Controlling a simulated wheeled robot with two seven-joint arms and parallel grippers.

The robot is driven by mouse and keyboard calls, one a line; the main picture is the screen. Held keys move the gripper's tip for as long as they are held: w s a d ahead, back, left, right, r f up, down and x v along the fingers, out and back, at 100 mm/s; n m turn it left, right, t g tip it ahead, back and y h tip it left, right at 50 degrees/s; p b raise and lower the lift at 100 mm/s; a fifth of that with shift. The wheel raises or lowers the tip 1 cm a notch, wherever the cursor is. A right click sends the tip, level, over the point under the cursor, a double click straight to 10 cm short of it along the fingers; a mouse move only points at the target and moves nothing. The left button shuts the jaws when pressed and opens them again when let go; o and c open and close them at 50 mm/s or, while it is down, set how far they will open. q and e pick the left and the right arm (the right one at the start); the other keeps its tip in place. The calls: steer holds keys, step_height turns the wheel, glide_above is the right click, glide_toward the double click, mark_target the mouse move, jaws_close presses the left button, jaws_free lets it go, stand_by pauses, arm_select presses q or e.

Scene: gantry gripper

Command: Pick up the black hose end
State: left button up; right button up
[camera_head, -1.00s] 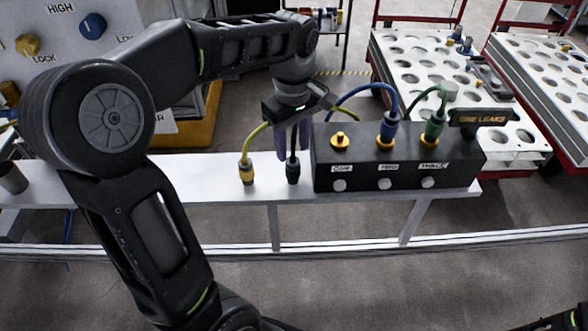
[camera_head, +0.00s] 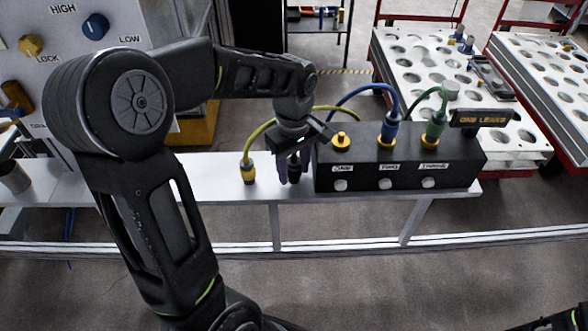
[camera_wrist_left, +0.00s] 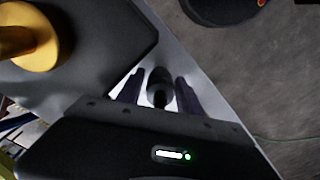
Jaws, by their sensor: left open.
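The black hose end (camera_head: 294,175) stands on the white bench beside the left end of the black connector box. It is largely hidden by my left gripper in the head view. My left gripper (camera_head: 292,170) points down over it with dark purple fingers. In the left wrist view the black hose end (camera_wrist_left: 160,86) lies between the two spread fingers of my left gripper (camera_wrist_left: 158,82), with a gap visible on each side.
The black box (camera_head: 400,165) stands close to the right of my left gripper, with blue (camera_head: 388,128) and green (camera_head: 433,130) hose ends plugged in and a bare yellow port (camera_head: 341,141). A yellow hose end (camera_head: 248,172) stands to the left.

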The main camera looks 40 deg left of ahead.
arm_select(q)
steer(key=shift+f, duration=0.2)
steer(key=shift+c, duration=0.2)
jaws_close()
stand_by(0.5)
